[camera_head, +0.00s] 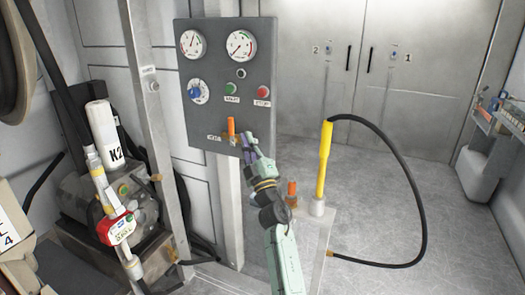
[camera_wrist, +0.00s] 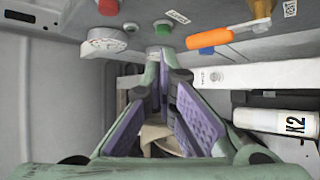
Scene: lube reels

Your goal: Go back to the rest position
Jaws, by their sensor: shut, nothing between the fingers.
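My gripper (camera_head: 245,146) is in front of the lower edge of the grey control panel (camera_head: 215,105), just right of an orange handle (camera_head: 231,127). In the wrist view my gripper (camera_wrist: 170,72) shows its two fingers with purple pads, closed toward their tips with nothing held. The orange handle (camera_wrist: 210,38) is beyond and to the right of the fingertips, apart from them. A green button (camera_wrist: 162,28) and a red button (camera_wrist: 108,7) on the panel show above the fingers.
A yellow nozzle (camera_head: 324,160) with a black hose (camera_head: 420,190) stands right of my arm. A smaller orange-topped fitting (camera_head: 292,190) is beside it. A white K2 cylinder (camera_head: 103,130) and pump are at the left. Grey doors (camera_head: 430,90) close the back; floor at right (camera_head: 370,210) is mostly clear.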

